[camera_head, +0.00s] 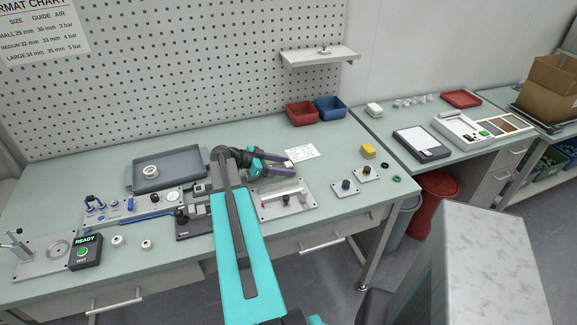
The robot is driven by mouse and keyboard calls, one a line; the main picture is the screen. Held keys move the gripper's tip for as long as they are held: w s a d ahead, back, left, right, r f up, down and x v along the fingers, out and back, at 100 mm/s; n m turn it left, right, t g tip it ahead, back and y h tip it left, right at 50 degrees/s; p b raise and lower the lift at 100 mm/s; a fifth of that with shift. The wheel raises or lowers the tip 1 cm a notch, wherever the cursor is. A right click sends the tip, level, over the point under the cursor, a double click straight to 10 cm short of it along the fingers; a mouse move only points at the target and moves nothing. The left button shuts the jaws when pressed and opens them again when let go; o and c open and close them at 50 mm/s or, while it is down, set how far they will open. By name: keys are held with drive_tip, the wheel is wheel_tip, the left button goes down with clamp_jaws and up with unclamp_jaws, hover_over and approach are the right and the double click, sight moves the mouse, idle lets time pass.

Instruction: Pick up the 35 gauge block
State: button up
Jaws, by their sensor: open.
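My gripper (286,163) is over the back middle of the bench, with its dark fingers apart and pointing right. A small pale piece (289,164) shows at the fingertips. I cannot tell whether it is a gauge block, and no 35 marking is readable. A metal plate (268,213) with a pale bar and a dark knob lies just in front of the gripper. My arm crosses the bench and hides part of its middle.
A white printed card (301,153) lies just beyond the fingertips. A grey tray (190,179) holding a white ring is at left. Red (301,114) and blue (330,108) bins line the back.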

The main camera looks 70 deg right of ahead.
idle(0.4)
clamp_jaws()
drive_tip(key=shift+r, duration=0.2)
wheel_tip(320, 180, up, 10)
drive_tip(key=b, duration=0.3)
idle(0.7)
drive_tip(key=shift+f, duration=0.15)
idle(0.3)
